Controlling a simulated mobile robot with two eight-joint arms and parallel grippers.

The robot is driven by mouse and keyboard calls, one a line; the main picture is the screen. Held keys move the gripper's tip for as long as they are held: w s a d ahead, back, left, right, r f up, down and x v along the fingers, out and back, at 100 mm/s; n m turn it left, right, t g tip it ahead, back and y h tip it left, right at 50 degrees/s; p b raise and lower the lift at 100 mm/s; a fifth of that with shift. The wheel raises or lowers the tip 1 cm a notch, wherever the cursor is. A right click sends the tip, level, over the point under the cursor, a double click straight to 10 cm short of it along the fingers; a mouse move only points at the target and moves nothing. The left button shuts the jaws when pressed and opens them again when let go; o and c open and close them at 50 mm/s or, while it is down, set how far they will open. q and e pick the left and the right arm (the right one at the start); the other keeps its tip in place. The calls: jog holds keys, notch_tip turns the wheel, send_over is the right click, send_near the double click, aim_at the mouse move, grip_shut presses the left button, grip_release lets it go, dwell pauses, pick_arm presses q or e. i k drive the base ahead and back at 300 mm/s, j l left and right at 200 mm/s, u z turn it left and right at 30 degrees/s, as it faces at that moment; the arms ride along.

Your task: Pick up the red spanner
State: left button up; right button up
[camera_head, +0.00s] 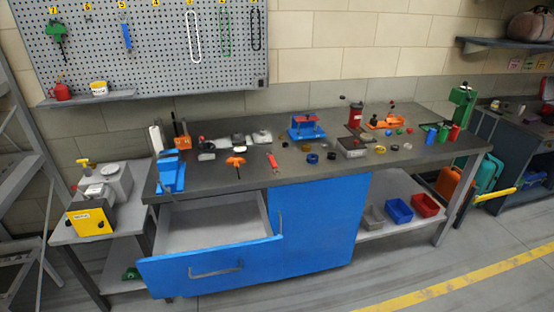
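A small, narrow red tool, which looks like the red spanner (273,162), lies on the dark top of the workbench (215,178), near the front edge and above the blue cabinet. It is small in the view, so its exact shape is hard to tell. An orange-handled tool (236,161) lies to its left with a gap between them. Neither of my grippers shows in the head view.
A blue drawer (185,275) stands open and empty, jutting out below the bench's left part. A blue vise (170,172) sits at the bench's left end. A red-and-blue device (306,127) stands behind the red tool. The floor in front is clear.

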aim_at(272, 162)
jog(key=i+l, duration=0.15)
jog(key=i, duration=0.15)
jog(key=i+l, duration=0.15)
jog(key=i, duration=0.2)
jog(key=i+l+u, duration=0.25)
jog(key=u, duration=0.2)
jog(key=i+l+u, duration=0.45)
jog(key=j+u, duration=0.1)
jog(key=u, duration=0.85)
jog(key=k, duration=0.05)
